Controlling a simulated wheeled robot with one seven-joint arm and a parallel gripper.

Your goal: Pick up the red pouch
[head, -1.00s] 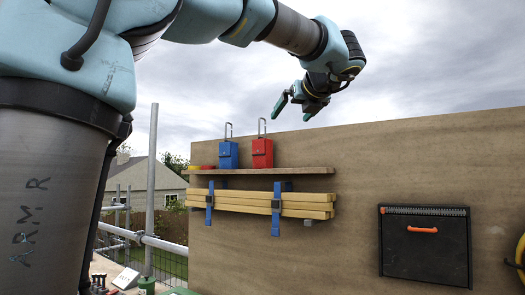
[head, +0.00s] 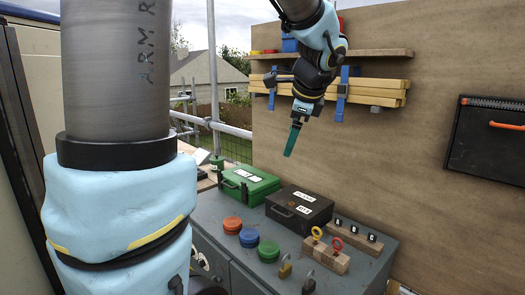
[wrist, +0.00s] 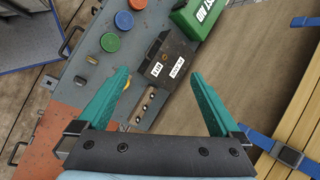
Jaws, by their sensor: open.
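The red pouch (head: 341,22) is mostly hidden behind my arm in the head view; only a small red part shows at the top, by the wooden shelf. It does not show in the wrist view. My gripper (head: 291,143) hangs below the shelf and slats, pointing down in front of the board, apart from the pouch. In the wrist view my gripper (wrist: 161,73) has its two teal fingers spread wide with nothing between them, above the workbench.
A blue pouch (head: 289,43) stands on the shelf (head: 375,53), above yellow slats (head: 380,92) on blue brackets. Below, a grey cabinet (head: 225,242) holds a green case (head: 250,184), a black box (head: 300,208), coloured round lids, padlocks and wooden key blocks.

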